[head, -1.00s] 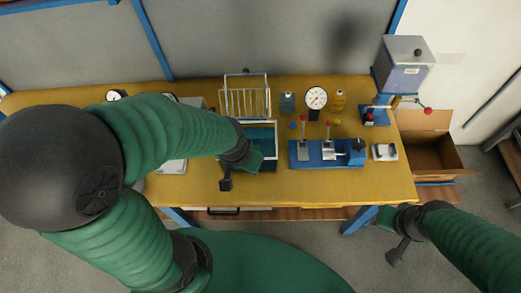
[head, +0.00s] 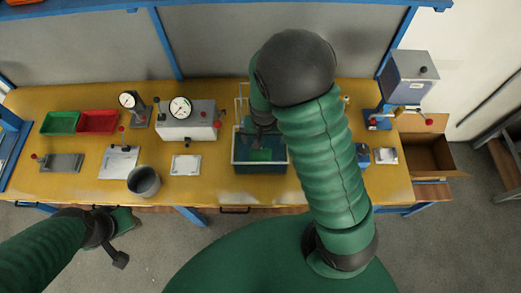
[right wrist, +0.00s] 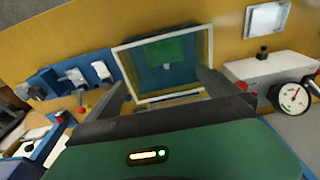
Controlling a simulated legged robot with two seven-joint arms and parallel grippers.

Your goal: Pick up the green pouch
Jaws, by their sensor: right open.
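The green pouch (head: 260,155) lies inside a blue tray with a pale rim (head: 235,164) near the middle of the bench. In the right wrist view the pouch (right wrist: 166,50) lies flat against the tray's far side. My right gripper (head: 262,137) is above the tray, partly hidden by its own arm in the head view. In the right wrist view its two fingers (right wrist: 165,88) are apart with nothing between them, short of the pouch. My left gripper (head: 118,240) is low in front of the bench at the left, clear of the pouch; its jaw opening is unclear.
A wire rack (head: 243,97) stands behind the tray, mostly hidden by my arm. A white plate (head: 185,165) and a gauge box (head: 188,122) are left of it. A grey cup (head: 144,181) and green and red bins (head: 98,122) are further left.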

